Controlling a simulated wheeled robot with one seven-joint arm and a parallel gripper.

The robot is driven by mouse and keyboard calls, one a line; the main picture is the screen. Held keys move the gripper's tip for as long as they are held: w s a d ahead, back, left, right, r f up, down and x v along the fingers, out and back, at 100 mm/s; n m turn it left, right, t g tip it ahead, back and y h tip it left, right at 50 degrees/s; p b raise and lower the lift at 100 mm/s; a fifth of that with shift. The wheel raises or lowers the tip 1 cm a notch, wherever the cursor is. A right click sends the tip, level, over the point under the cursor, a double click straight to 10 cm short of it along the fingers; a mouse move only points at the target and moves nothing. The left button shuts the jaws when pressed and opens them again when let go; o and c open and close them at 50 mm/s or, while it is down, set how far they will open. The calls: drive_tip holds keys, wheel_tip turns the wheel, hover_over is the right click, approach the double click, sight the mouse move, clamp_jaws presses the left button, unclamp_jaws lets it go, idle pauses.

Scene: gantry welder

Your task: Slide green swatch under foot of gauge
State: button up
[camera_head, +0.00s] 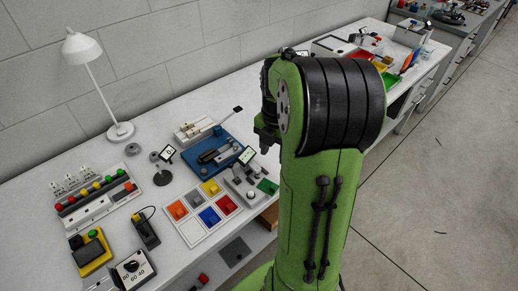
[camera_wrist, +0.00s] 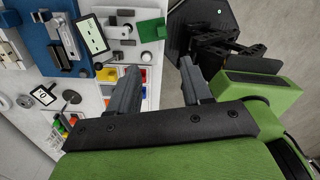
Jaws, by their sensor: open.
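A green swatch (camera_head: 267,186) lies at the table's front edge, beside a grey instrument (camera_head: 240,181) with a tilted display (camera_head: 247,155). The swatch (camera_wrist: 152,29) also shows in the wrist view, apart from my fingers. I cannot tell which of these two is the named gauge. My gripper (camera_wrist: 160,72) is open and empty, its fingers pointing toward the table-edge side. In the head view my arm hides most of it.
A blue fixture (camera_head: 204,166) stands behind. A lamp (camera_head: 120,131), a rack of coloured knobs (camera_head: 97,203) and a yellow box (camera_head: 91,262) stand left. The floor at right is open.

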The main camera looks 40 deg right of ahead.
drive_tip(key=f+b, duration=0.1)
drive_tip(key=f, duration=0.4)
drive_tip(key=f+b, duration=0.1)
drive_tip(key=f, duration=0.4)
drive_tip(key=f+b, duration=0.2)
drive_tip(key=f, duration=0.3)
drive_tip(key=shift+s+f, duration=0.2)
drive_tip(key=shift+s, duration=0.05)
drive_tip(key=shift+c, duration=0.3)
clamp_jaws()
drive_tip(key=s, duration=0.3)
drive_tip(key=shift+r, duration=0.2)
drive_tip(key=shift+w, duration=0.1)
wheel_tip(320, 180, up, 7)
drive_tip(key=p, duration=0.6)
hover_over(273, 187)
drive_tip(key=s, duration=0.3)
drive_tip(key=shift+w+f, duration=0.1)
drive_tip(key=shift+f, duration=0.1)
